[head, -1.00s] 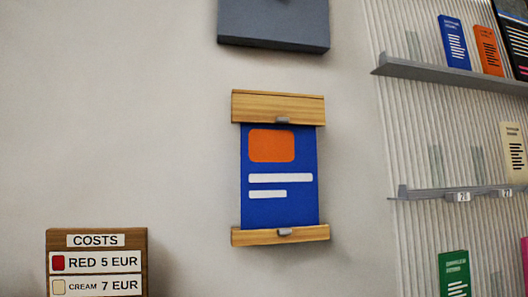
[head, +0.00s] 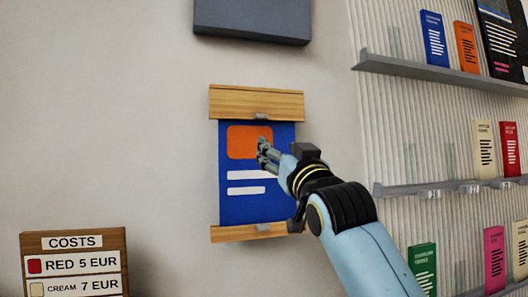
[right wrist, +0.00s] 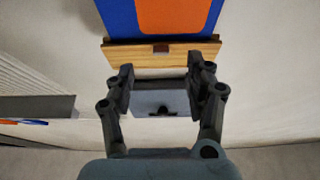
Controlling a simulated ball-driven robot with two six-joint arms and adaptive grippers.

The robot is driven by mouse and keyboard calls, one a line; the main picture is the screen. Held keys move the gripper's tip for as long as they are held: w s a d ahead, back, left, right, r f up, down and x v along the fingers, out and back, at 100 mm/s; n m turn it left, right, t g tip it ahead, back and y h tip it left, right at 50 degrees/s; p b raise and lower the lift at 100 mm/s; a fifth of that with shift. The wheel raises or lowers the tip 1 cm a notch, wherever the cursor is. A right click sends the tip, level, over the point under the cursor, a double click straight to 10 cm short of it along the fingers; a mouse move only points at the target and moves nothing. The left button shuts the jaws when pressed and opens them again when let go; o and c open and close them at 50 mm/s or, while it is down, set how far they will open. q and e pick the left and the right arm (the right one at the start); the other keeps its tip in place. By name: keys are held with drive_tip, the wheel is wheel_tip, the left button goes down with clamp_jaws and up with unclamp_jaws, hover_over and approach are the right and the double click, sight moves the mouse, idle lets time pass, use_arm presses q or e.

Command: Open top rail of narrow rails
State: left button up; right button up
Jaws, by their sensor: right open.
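The narrow wooden top rail (head: 240,103) is on the wall, with a small grey latch (head: 262,116) at its lower edge. A blue poster (head: 235,205) with an orange block hangs from it down to the wooden bottom rail (head: 232,234). My right gripper (head: 266,153) is in front of the poster's upper part, below the top rail. In the right wrist view, upside down, my gripper (right wrist: 164,76) is open and empty, and the top rail (right wrist: 195,53) lies just beyond the fingertips. The latch there (right wrist: 161,47) is dark. My left gripper is out of view.
A dark grey box (head: 252,22) is on the wall above. Ribbed shelves (head: 440,72) with booklets stand at the right. A wooden costs board (head: 112,240) is at the lower left. The wall left of the poster is clear.

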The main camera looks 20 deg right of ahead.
sight(262, 118)
drive_tip(key=shift+t, duration=0.3)
drive_tip(key=x, duration=0.4)
drive_tip(key=r+p+x, duration=0.1)
drive_tip(key=x, duration=0.3)
drive_tip(key=s+r+p+x, duration=0.1)
drive_tip(key=x, duration=0.3)
drive_tip(key=shift+w+a+r, duration=0.1)
drive_tip(key=shift+w+r, duration=0.05)
drive_tip(key=shift+r, duration=0.05)
clamp_jaws()
